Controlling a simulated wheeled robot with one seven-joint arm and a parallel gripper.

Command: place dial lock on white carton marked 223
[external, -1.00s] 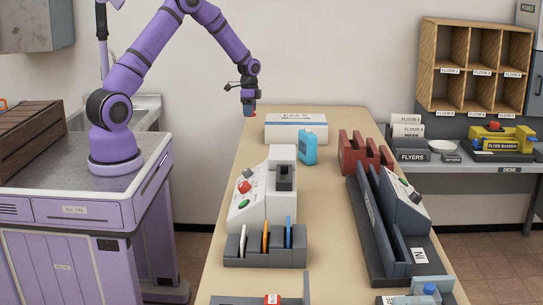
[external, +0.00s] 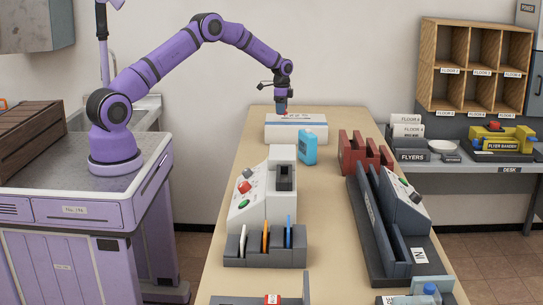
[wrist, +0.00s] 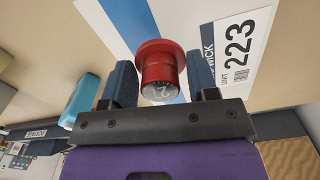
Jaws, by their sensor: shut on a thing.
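The dial lock (wrist: 158,70) is a red round piece with a dark numbered dial. My gripper (wrist: 160,85) is shut on it, with one finger on each side. In the external view my gripper (external: 282,108) is over the white carton (external: 296,130) at the far end of the table, and the lock shows only as a small red spot at the fingertips. In the wrist view the carton (wrist: 200,25) lies beneath the lock, with a blue stripe and a label reading 223. I cannot tell whether the lock touches the carton top.
A blue bottle-like container (external: 308,147) stands just in front of the carton's right side. A red slotted rack (external: 362,152) is to the right. A white and grey machine with buttons (external: 266,195) stands nearer on the table. The table is bare left of the carton.

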